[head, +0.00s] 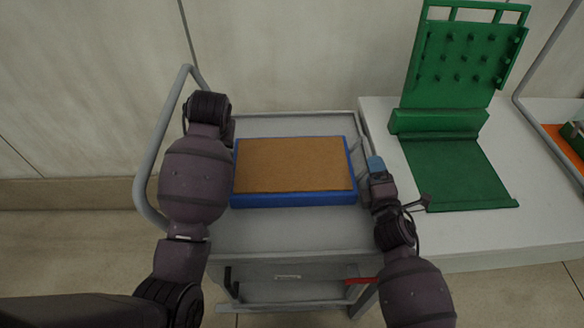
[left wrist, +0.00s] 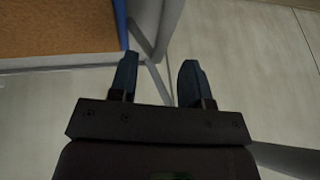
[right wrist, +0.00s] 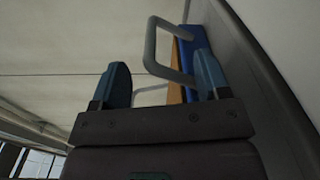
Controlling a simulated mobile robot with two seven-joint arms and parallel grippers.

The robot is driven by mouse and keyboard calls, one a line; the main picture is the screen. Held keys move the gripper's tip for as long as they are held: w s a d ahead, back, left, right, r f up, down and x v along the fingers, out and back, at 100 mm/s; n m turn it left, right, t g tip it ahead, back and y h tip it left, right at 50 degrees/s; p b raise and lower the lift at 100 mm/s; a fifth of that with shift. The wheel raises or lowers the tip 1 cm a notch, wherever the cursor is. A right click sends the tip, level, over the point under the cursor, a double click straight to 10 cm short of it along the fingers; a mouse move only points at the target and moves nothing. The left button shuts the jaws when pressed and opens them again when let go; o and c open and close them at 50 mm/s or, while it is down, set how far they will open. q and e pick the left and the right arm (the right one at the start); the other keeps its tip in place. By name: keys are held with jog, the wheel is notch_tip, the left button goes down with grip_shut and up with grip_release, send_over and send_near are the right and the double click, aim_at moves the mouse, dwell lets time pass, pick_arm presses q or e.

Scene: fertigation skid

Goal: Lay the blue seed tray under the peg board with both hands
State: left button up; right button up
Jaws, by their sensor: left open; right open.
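The blue seed tray (head: 293,199), filled level with brown material, lies flat on the grey cart (head: 285,236). The green peg board (head: 464,60) stands upright on the white bench to the right, with a flat green panel (head: 455,173) in front of it. My right gripper (head: 376,164) is open and empty just beyond the tray's right side. My left gripper is by the tray's left side, its fingers hidden by my arm in the head view. In the left wrist view the left gripper (left wrist: 158,80) is open, with the tray's blue edge (left wrist: 121,22) near one finger.
The cart's tubular handle (head: 153,160) rises at the left. The white bench (head: 400,225) adjoins the cart on the right. A grey frame (head: 545,70) with an orange item (head: 560,144) stands at the far right. The flat green panel is clear.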

pick_arm(q)
jog(key=shift+x, duration=2.45)
pick_arm(e)
jog(key=shift+w+a, duration=0.15)
jog(key=shift+w, duration=1.1)
jog(key=shift+w+a, duration=0.15)
jog(key=shift+w, duration=1.05)
pick_arm(q)
grip_shut()
pick_arm(e)
jog(key=c, duration=0.9)
grip_shut()
pick_arm(q)
jog(key=shift+d+r, duration=0.1)
pick_arm(e)
jog(key=shift+a, duration=0.1)
